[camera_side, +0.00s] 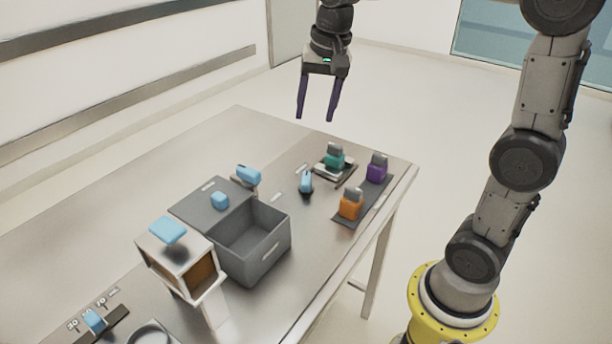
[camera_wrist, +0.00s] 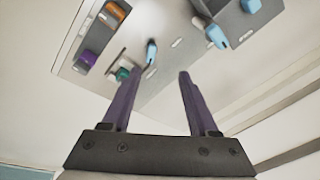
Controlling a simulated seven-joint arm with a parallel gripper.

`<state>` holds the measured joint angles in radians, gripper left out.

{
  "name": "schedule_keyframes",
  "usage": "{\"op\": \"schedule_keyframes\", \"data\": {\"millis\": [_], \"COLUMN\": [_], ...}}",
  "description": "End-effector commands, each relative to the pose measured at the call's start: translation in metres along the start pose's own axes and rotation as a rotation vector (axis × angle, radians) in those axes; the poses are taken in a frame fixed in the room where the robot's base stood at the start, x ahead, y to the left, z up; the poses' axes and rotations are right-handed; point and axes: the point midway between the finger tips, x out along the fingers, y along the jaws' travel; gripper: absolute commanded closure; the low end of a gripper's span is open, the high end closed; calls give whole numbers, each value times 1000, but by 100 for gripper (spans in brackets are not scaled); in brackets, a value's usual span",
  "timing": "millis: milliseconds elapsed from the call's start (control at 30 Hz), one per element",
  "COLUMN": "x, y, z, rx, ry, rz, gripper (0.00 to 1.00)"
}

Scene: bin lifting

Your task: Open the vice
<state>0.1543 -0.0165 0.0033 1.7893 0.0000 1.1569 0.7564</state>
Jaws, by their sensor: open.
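I cannot tell for certain which fixture is the vice. A small blue lever (camera_side: 306,181) stands on a dark round base near the table's middle; it also shows in the wrist view (camera_wrist: 151,53). A teal block with a grey top (camera_side: 334,159) sits on a black and white base behind it. A blue handle (camera_side: 249,175) stands on a grey support behind the grey bin; it also shows in the wrist view (camera_wrist: 217,36). My gripper (camera_side: 316,118) is high above the table's far side, open and empty, its purple fingers apart. It touches nothing.
The grey bin (camera_side: 278,249) has an open compartment beside a lid with a blue knob (camera_side: 220,200). A white box (camera_side: 188,252) with a blue top stands nearer. Purple (camera_side: 377,169) and orange (camera_side: 350,205) blocks sit on a grey mat near the right edge. The table's far left is clear.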

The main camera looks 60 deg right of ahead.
Motion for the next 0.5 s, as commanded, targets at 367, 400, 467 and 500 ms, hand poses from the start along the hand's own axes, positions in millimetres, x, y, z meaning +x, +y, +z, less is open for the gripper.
{"op": "schedule_keyframes", "data": {"millis": [367,400,467,500], "x": [92,97,102,105], "y": [-6,-4,-2,0], "z": [-62,-62,-63,-63], "rx": [125,128,133,135], "ry": [-129,-137,-143,-145], "rz": [140,148,154,156], "gripper": [40,40,40,40]}}
